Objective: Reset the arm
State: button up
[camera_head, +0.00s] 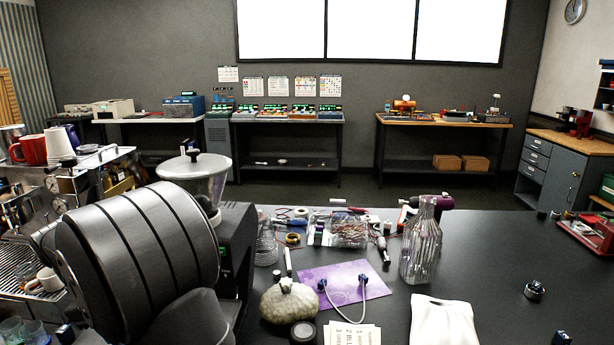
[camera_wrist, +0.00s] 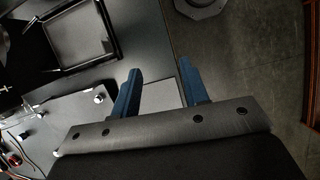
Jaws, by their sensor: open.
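My gripper (camera_wrist: 160,80) shows in the wrist view with its two blue fingers spread apart. Nothing is between the fingertips. The fingers point over a dark surface edge, with a pale grey panel (camera_wrist: 70,120) below and to the left. I cannot make out my gripper in the head view.
A dark worktop (camera_head: 510,245) holds a clear ribbed bottle (camera_head: 422,245), a purple mat (camera_head: 345,280), a round pale gourd-like object (camera_head: 289,302) and a white cloth (camera_head: 443,322). An espresso machine (camera_head: 90,195) stands at left. The wrist view shows a black tray (camera_wrist: 107,48) and grey floor (camera_wrist: 250,60).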

jog(key=s+d+m+g, duration=0.2)
jog(key=s+d+m, duration=0.2)
jog(key=m, duration=0.2)
jog(key=shift+s+d+y, duration=0.15)
jog(key=shift+s+y, duration=0.15)
jog(key=shift+s, duration=0.1)
